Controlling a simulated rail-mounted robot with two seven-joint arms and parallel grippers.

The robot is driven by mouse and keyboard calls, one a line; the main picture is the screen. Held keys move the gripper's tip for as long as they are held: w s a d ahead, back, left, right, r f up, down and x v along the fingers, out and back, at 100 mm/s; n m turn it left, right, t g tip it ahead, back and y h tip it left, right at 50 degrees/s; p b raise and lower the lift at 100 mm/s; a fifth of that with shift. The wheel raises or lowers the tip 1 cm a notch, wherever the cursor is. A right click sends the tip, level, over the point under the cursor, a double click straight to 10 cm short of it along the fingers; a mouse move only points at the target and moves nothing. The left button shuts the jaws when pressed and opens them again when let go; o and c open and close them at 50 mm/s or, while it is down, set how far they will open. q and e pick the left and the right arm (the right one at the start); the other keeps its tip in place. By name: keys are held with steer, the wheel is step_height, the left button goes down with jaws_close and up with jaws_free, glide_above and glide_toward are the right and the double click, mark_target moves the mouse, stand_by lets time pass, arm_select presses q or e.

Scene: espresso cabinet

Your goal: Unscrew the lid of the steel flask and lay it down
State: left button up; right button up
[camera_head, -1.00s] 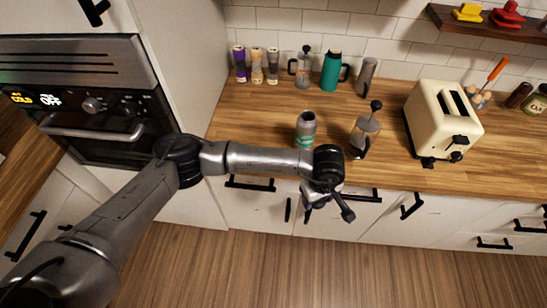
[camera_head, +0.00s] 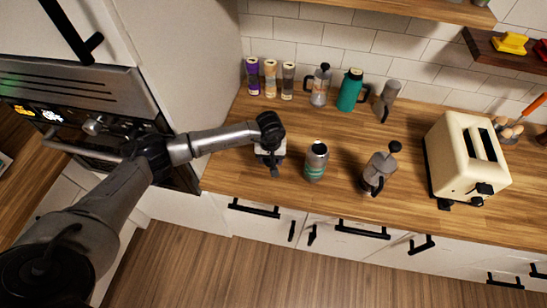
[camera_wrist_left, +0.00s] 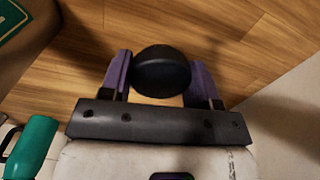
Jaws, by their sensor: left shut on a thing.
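The steel flask (camera_head: 316,165), grey with a teal band, stands upright on the wooden counter; no lid shows on its top. My left gripper (camera_head: 270,163) is just left of the flask, over the counter. In the left wrist view, its two purple-faced fingers are shut on a round black lid (camera_wrist_left: 162,72). Counter wood shows behind the lid; I cannot tell whether it touches the counter. My right gripper is out of view.
A French press (camera_head: 378,170) stands right of the flask, then a cream toaster (camera_head: 455,160). Spice jars (camera_head: 270,80), another press (camera_head: 319,87), a teal jug (camera_head: 350,92) and a grey container (camera_head: 388,98) line the back. A tall white cabinet side (camera_head: 205,80) bounds the left.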

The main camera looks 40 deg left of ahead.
arm_select(q)
steer(key=shift+w+a+f, duration=0.1)
steer(key=shift+w+f, duration=0.05)
steer(key=shift+f, duration=0.05)
steer(key=shift+f+b, duration=0.3)
steer(key=shift+f, duration=0.05)
step_height(320, 180, down, 3)
steer(key=shift+f+b, duration=0.1)
steer(key=shift+b, duration=0.8)
steer(key=shift+f, duration=0.35)
steer(key=shift+f, duration=0.1)
steer(key=o, duration=1)
steer(key=shift+b, duration=0.3)
